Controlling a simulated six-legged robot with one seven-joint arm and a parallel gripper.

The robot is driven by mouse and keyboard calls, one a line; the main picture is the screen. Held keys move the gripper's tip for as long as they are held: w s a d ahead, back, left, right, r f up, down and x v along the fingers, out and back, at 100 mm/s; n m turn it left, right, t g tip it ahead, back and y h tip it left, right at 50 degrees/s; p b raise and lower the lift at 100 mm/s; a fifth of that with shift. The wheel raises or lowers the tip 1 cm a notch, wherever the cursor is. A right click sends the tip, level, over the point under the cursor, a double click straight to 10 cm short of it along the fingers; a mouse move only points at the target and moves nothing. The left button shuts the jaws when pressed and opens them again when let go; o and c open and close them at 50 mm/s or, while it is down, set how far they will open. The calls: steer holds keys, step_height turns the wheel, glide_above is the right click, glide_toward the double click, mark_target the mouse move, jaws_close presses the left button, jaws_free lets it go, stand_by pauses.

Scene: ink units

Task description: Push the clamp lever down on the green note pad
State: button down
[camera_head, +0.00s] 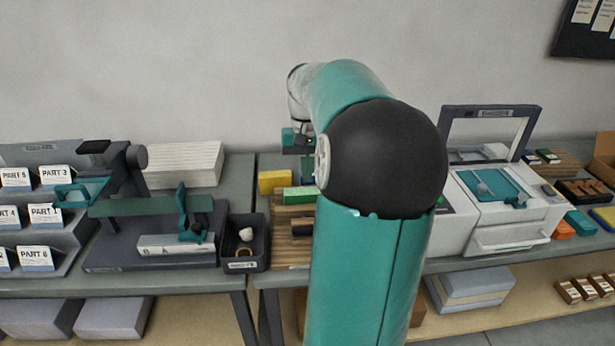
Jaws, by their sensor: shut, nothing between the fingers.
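A dark base with a column holds a long dark green piece (130,207), which may be the green note pad; I cannot tell for sure. A teal clamp lever (182,205) stands roughly upright at its right part, above a pale block (165,245) with letters on it. My gripper (298,148) is small and partly hidden behind my own arm, above the right-hand table's back part. It is shut and empty, up and to the right of the lever, and apart from it. The fingertips are hard to make out.
A black bin (245,245) with small items stands right of the clamp unit. Yellow (273,181) and green (300,194) blocks lie on wooden slats. A label rack (40,215) is at left, a paper stack (184,165) behind. A white machine (500,210) stands right.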

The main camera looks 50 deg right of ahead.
mark_target(307, 232)
steer(key=f, duration=0.3)
steer(key=s+a+f, duration=0.1)
steer(key=f, duration=0.2)
steer(key=s+a+f, duration=0.1)
steer(key=f, duration=0.3)
steer(key=shift+s+a+f, duration=0.1)
steer(key=shift+a, duration=0.25)
